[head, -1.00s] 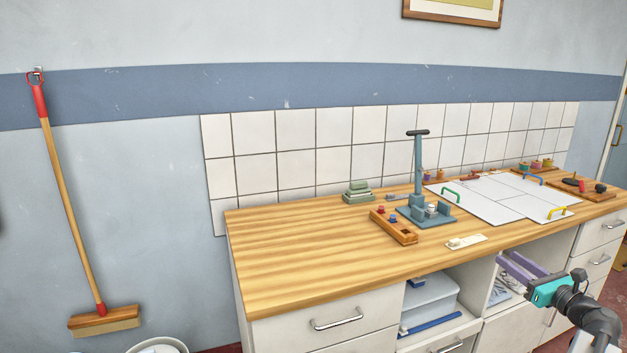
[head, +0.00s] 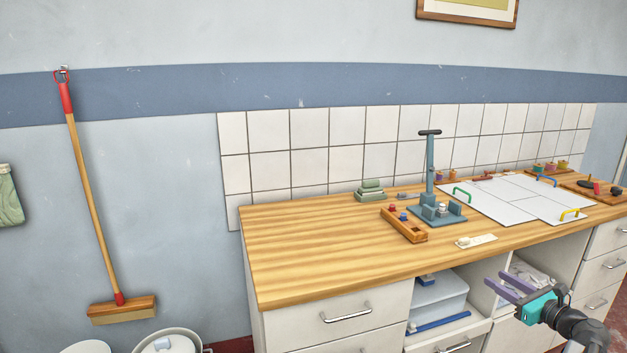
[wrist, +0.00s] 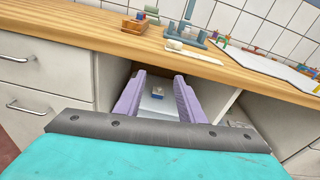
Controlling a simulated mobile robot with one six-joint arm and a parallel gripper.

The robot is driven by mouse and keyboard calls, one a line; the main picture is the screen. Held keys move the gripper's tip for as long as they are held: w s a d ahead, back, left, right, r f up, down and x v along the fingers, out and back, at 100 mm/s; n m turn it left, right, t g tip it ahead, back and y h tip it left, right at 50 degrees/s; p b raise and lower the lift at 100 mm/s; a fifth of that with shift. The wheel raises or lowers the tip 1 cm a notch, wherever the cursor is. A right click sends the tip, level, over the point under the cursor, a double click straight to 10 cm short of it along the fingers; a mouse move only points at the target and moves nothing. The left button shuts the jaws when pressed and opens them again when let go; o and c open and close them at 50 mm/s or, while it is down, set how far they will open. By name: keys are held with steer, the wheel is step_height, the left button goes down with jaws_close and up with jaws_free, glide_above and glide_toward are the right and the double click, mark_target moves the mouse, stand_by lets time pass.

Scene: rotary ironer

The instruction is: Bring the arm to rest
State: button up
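My gripper (head: 508,288) is at the lower right in the head view, in front of the open shelf under the wooden counter (head: 310,245). Its two purple fingers are spread apart with nothing between them. In the wrist view my gripper (wrist: 160,90) also shows its fingers apart, pointing toward the open shelf below the counter edge. A pale box (head: 438,296) in that shelf shows behind and between the fingers in the wrist view, apart from them.
A blue press with an upright lever (head: 430,170), a wooden block holder (head: 404,226) and white panels (head: 510,198) stand on the counter. Drawers (head: 345,313) lie below. The counter's left part is clear.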

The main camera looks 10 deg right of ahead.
steer(key=w+a+f+n+g+y, duration=0.2)
steer(key=a+f+n+g, duration=0.25)
steer(key=a+f, duration=0.8)
steer(key=w+a+f+n+g+y, duration=0.25)
steer(key=a+f+n, duration=0.25)
steer(key=a+f, duration=0.75)
steer(key=s+a+f+n+g+p, duration=0.1)
steer(key=s+a+f+n+g, duration=0.25)
steer(key=a+f, duration=0.4)
steer(key=s+a+f+n+g, duration=0.35)
steer(key=a+f+n, duration=0.2)
steer(key=a, duration=0.35)
steer(key=s+a+f+n+g+h, duration=0.2)
steer(key=s+a+f+n, duration=0.1)
steer(key=s, duration=0.5)
steer(key=s+a+f+n+g+h, duration=0.2)
steer(key=s+a+f+n+g, duration=0.1)
steer(key=s+f+n, duration=0.2)
steer(key=s+a+f+n+g+h, duration=0.2)
steer(key=s+n, duration=0.5)
steer(key=s, duration=0.5)
step_height(320, 180, down, 3)
steer(key=shift+s+a+g+p, duration=0.3)
steer(key=shift+a+g, duration=0.2)
steer(key=shift+a, duration=0.45)
